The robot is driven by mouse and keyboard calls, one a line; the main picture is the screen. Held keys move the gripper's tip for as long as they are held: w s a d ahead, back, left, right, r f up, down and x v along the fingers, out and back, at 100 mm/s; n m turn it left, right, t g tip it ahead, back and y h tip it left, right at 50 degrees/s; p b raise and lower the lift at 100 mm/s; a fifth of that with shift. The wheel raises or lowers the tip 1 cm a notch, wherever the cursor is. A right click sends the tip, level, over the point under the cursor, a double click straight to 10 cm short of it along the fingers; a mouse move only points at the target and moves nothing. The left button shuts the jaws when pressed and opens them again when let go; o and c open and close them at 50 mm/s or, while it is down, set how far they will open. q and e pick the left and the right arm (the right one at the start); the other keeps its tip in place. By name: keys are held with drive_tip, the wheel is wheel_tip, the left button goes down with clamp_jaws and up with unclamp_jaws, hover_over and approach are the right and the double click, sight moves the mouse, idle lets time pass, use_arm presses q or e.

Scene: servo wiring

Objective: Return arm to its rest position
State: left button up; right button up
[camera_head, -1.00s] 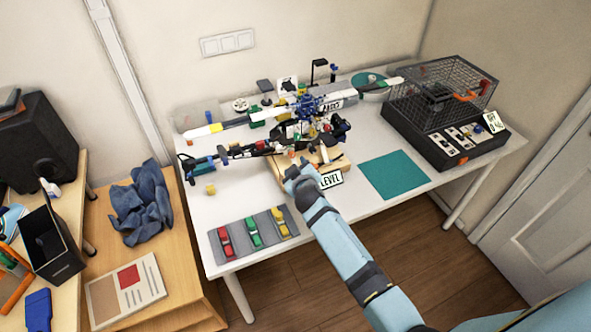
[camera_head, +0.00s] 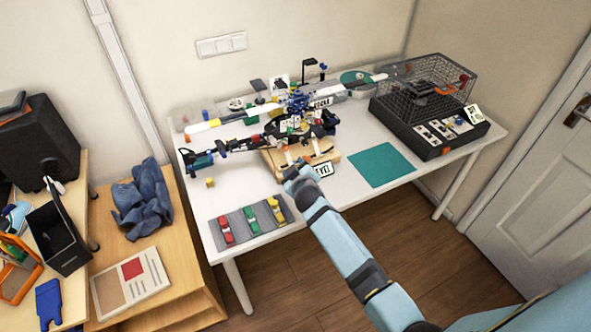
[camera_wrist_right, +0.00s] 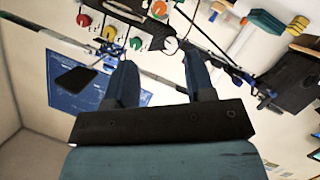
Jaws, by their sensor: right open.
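My right arm comes in from the lower right in the head view. Its gripper (camera_head: 296,170) is over the front of the white table, by a small wooden stand (camera_head: 330,158) and a lettered card (camera_head: 322,169). In the right wrist view my right gripper (camera_wrist_right: 163,78) has its two blue-grey fingers spread apart, with nothing between them. Coloured knobs and a thin bar show beyond the fingertips. The exact gap between the gripper and the stand cannot be told. My left gripper is not in view.
A cluster of dark and blue parts with long rods (camera_head: 290,125) crowds the table's middle. A wire cage on a black box (camera_head: 425,100) stands at right. A teal mat (camera_head: 382,165) lies bare. A grey tray (camera_head: 238,226) holds red, green and yellow pieces.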

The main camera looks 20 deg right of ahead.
drive_tip(key=s+a+f+g+y, duration=0.1)
drive_tip(key=s+a+f+y, duration=0.1)
drive_tip(key=s, duration=0.9)
drive_tip(key=s+a+f+m+g+y, duration=0.1)
drive_tip(key=s+a+f, duration=0.1)
drive_tip(key=s, duration=1)
drive_tip(key=s+a+f+m+g+y, duration=0.1)
drive_tip(key=s+a+y, duration=0.1)
drive_tip(key=s, duration=1)
drive_tip(key=shift+a+f+y, duration=0.2)
drive_tip(key=shift+f+y, duration=0.1)
drive_tip(key=shift+f, duration=0.1)
